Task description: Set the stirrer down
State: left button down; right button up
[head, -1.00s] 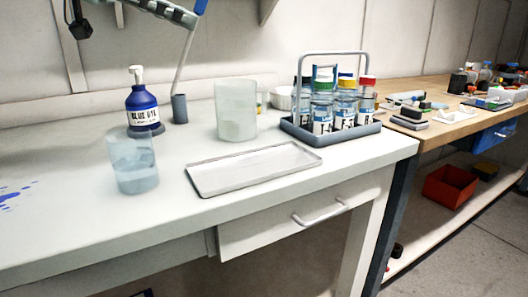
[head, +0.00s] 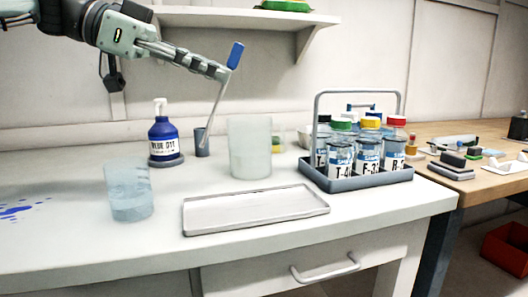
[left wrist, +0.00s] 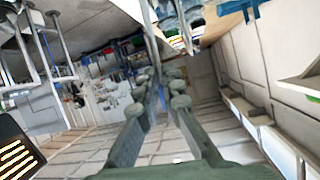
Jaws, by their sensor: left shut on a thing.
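The stirrer (head: 216,104) is a thin pale rod with a blue handle (head: 236,55). My left gripper (head: 226,74) comes in from the upper left and is shut on it just below the handle. The rod slants down to the left, its lower end at the mouth of a small dark grey holder (head: 202,144). I cannot tell how far it is inside. In the left wrist view the fingers (left wrist: 158,88) reach away from the camera. My right gripper is not in view.
A blue pump bottle (head: 163,140), a beaker of clear liquid (head: 129,192) and a frosted beaker (head: 250,150) stand near the holder. An empty tray (head: 188,219) lies in front. A bottle caddy (head: 400,179) stands to the right. Blue drops (head: 14,209) mark the left bench top.

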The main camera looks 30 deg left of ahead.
pick_arm(q)
jog(key=w+d+f, duration=0.3)
jog(key=d+f, duration=0.5)
jog(key=f, duration=0.1)
jog(key=shift+b, duration=0.45)
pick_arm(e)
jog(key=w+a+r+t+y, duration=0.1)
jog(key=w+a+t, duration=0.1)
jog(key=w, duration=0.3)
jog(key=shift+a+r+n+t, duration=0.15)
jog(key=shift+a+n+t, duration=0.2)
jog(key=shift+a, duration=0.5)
pick_arm(q)
jog(key=shift+f, duration=0.1)
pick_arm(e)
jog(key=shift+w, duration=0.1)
pick_arm(q)
jog(key=c, duration=2.2)
grip_release()
jog(key=shift+f, duration=0.1)
jog(key=o, duration=0.5)
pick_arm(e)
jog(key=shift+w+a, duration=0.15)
